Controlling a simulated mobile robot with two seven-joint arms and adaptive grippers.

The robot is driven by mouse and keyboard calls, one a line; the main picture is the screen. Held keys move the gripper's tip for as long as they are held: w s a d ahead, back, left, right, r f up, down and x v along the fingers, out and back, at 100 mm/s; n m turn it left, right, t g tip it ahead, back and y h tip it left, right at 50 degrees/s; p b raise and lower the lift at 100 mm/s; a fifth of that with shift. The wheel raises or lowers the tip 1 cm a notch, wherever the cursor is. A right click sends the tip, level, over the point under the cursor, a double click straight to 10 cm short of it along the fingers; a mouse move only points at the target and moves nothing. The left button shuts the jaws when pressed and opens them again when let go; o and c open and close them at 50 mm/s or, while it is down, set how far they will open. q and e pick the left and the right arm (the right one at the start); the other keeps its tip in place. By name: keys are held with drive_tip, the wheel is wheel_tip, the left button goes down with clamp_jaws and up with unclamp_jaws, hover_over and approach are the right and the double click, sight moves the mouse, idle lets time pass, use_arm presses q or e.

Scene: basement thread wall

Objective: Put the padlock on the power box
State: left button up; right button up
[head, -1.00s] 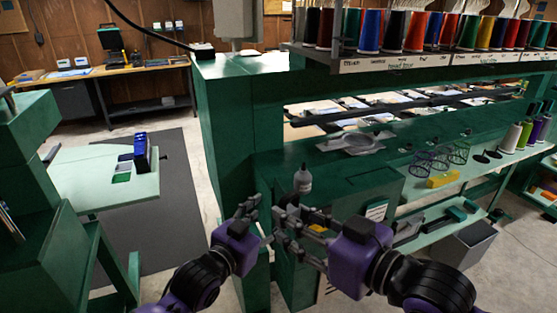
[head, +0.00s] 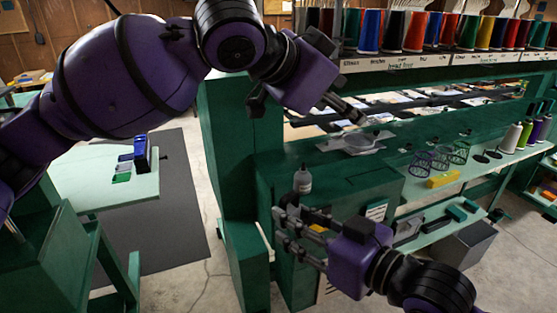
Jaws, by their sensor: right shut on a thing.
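My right gripper (head: 284,228) is low in the middle, in front of the green cabinet, with its fingers pointing left. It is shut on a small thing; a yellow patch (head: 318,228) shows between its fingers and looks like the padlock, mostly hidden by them. My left gripper (head: 352,112) is raised high in the middle, in front of the thread shelf, pointing right and down. Its fingers are partly hidden, and I cannot tell whether they are open. My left arm covers the place above the green post where a grey box hung, perhaps the power box.
Thread cones (head: 416,32) line the upper shelf. A yellow block (head: 443,179) and wire holders lie to the right. A pale green table (head: 105,195) stands left, beside clear floor.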

use_arm(q)
drive_tip(key=s+a+n+g+y, duration=0.1)
drive_tip(key=s+a+y, duration=0.2)
drive_tip(key=a, duration=0.1)
drive_tip(key=n+g+y, duration=0.3)
drive_tip(key=g+y, duration=0.1)
approach(294, 211)
drive_tip(key=x, duration=0.9)
drive_tip(key=shift+f, duration=0.25)
drive_tip(key=c, duration=1.2)
drive_tip(key=shift+c, duration=0.6)
use_arm(e)
drive_tip(key=o, duration=1.4)
drive_tip(key=shift+c, duration=0.2)
